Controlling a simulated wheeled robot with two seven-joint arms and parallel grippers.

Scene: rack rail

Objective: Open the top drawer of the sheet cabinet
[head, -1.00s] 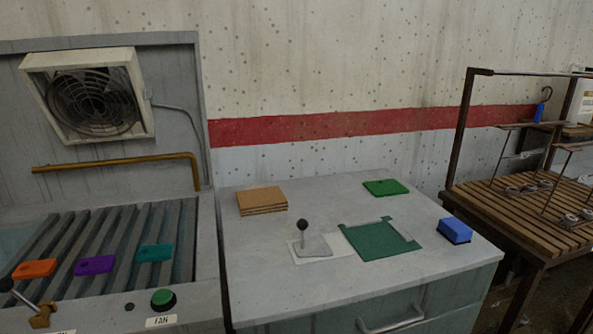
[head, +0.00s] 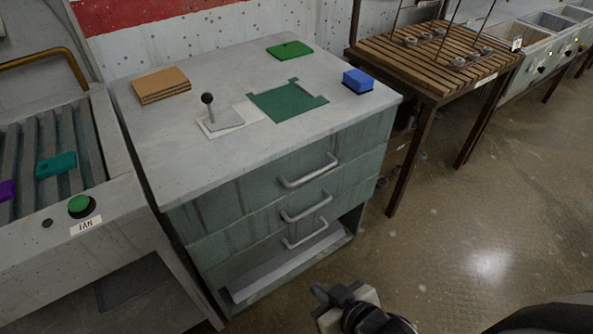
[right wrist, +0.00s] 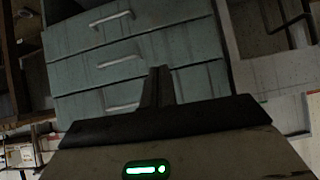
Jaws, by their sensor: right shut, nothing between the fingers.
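The sheet cabinet (head: 215,215) is grey-green with a pale worktop, and it stands in the middle left of the head view. Its top drawer (head: 255,188) is shut, with a silver bar handle (head: 309,174). Two more drawers with similar handles are below it and look shut. My right gripper (head: 322,292) is at the bottom of the head view, in front of the cabinet and apart from the handles. In the right wrist view, which seems upside down, its fingers (right wrist: 156,85) are together and empty, with drawer fronts and handles behind them. My left gripper is not in view.
A slatted table (head: 440,60) stands to the right. Floor (head: 470,210) in front is clear.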

